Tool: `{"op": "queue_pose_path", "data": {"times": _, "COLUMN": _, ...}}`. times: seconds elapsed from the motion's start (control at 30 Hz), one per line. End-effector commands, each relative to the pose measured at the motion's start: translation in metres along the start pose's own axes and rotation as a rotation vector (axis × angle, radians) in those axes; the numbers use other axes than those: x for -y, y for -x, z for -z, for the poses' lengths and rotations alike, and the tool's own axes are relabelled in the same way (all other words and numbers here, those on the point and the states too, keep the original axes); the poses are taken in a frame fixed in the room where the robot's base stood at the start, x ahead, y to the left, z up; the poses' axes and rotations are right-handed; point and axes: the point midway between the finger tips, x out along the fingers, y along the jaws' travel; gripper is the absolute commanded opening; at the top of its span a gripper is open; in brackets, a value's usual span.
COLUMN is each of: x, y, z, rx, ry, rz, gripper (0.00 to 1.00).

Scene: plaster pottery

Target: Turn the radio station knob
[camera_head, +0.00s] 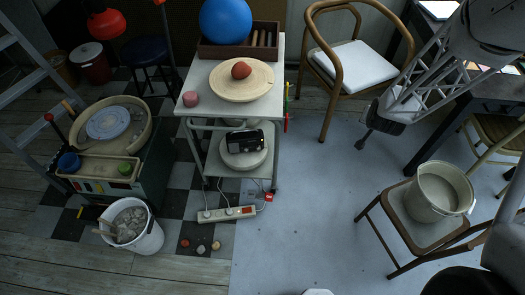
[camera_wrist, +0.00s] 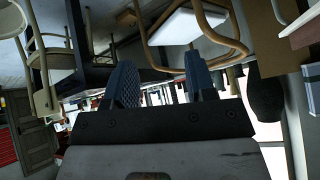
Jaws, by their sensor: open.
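A small dark radio (camera_head: 245,140) with a pale face panel sits on a round pale disc (camera_head: 246,158) on the lower shelf of the white cart. Its station knob is too small to make out. My gripper (camera_head: 367,130) is in the head view, well right of the cart and in front of the bentwood chair. In the wrist view my gripper (camera_wrist: 163,84) shows two dark fingers set wide apart with nothing between them. I cannot pick out the radio in the wrist view.
A bucket (camera_head: 437,193) stands on a chair at right. A power strip (camera_head: 226,214) lies below; floor between is clear.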

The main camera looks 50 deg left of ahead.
Motion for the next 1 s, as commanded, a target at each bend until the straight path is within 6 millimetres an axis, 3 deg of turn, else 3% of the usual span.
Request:
{"op": "queue_pose_path", "data": {"times": 0.1, "x": 0.021, "y": -0.029, "z": -0.014, "rx": -0.013, "ry": 0.016, "rz": 0.017, "gripper": 0.51}}
{"op": "queue_pose_path", "data": {"times": 0.57, "x": 0.095, "y": -0.126, "z": -0.076, "rx": -0.081, "ry": 0.064, "rz": 0.082, "gripper": 0.51}}
{"op": "queue_pose_path", "data": {"times": 1.0, "x": 0.160, "y": -0.205, "z": -0.162, "rx": -0.147, "ry": 0.112, "rz": 0.149, "gripper": 0.51}}
